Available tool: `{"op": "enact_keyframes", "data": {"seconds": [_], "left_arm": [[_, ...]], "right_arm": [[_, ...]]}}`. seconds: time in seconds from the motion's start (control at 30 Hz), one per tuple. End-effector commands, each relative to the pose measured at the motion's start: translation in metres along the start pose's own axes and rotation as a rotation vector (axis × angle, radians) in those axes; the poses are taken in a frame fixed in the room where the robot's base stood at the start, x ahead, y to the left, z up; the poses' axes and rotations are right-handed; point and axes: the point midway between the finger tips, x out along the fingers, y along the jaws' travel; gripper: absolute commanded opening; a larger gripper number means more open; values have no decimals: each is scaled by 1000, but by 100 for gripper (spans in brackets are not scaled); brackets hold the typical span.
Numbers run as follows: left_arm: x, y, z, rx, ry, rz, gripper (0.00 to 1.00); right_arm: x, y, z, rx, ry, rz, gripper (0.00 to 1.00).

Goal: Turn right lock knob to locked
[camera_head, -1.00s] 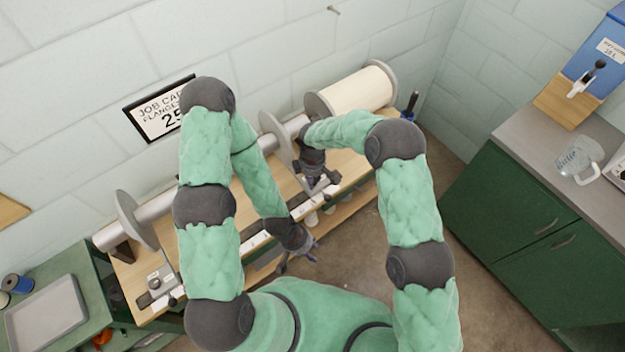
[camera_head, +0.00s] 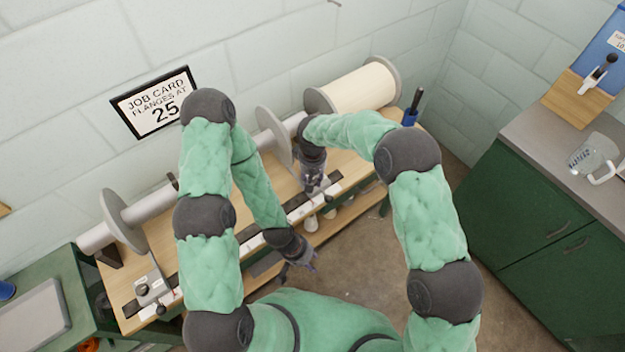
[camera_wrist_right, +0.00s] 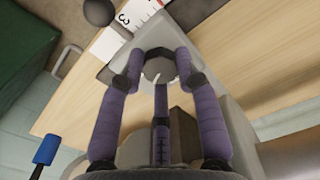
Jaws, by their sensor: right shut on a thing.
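My right gripper (camera_head: 318,190) reaches down to the right-hand end of the ruled rail (camera_head: 294,214), beside the grey flange disc (camera_head: 272,138). In the right wrist view, my right gripper (camera_wrist_right: 158,62) is shut on the right lock knob (camera_wrist_right: 159,71), a grey faceted knob with a small white line on its top. The knob sits on a grey block (camera_wrist_right: 150,38). The knob's locked mark cannot be made out. My left gripper (camera_head: 300,264) hangs empty in front of the bench's front edge, fingers spread, touching nothing.
A ruler strip (camera_wrist_right: 118,27) and a black ball (camera_wrist_right: 99,11) lie close to the right gripper. The left carriage (camera_head: 150,288) and left disc (camera_head: 124,220) stand at the bench's left. A white roll (camera_head: 358,88) and a job card reading 25 (camera_head: 157,102) are behind.

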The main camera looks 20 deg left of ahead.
Motion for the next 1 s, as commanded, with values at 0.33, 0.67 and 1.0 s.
{"op": "enact_keyframes", "data": {"seconds": [0.33,0.67,1.0], "left_arm": [[13,-5,0,0,0,0,40],[18,-6,-1,0,0,0,40],[18,-7,-1,0,0,0,40]], "right_arm": [[2,0,1,270,-2,0,1],[1,-1,1,403,-3,0,1],[1,-1,1,431,-3,0,1]]}}
